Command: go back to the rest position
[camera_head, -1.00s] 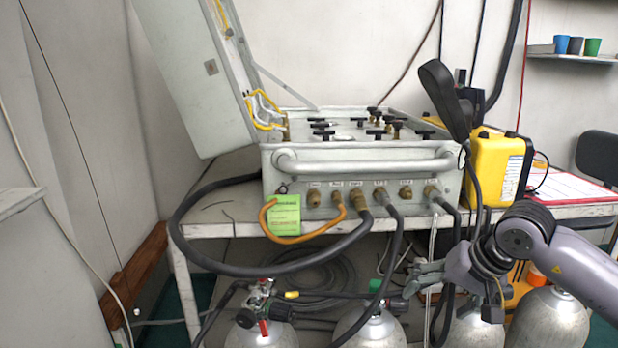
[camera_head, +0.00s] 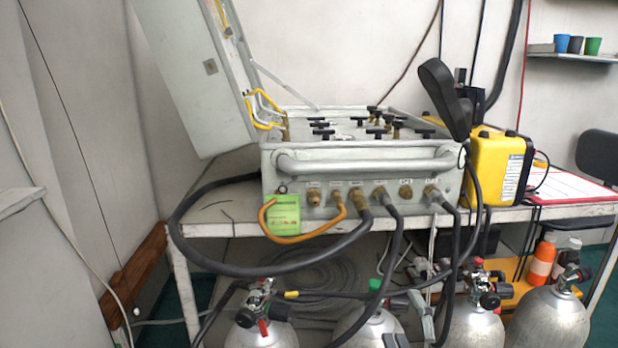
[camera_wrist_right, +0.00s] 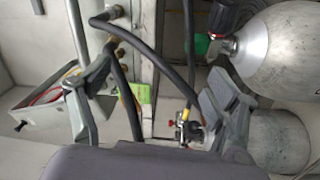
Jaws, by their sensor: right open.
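My right gripper (camera_head: 408,322) shows only as grey finger parts at the bottom edge of the head view, in front of the gas cylinders. The rest of it and its arm are out of that view. In the wrist view my right gripper (camera_wrist_right: 155,105) has its two fingers wide apart, with nothing held between them. Behind them show black hoses, a green tag (camera_wrist_right: 142,92) and a cylinder valve. My left gripper is in neither view.
The grey air panel case (camera_head: 270,165) stands open on the table (camera_head: 235,229). A black hose (camera_head: 185,235) loops down in front. Several silver cylinders (camera_head: 470,328) stand below. A yellow case (camera_head: 497,170) and a red clipboard (camera_head: 575,187) are at right.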

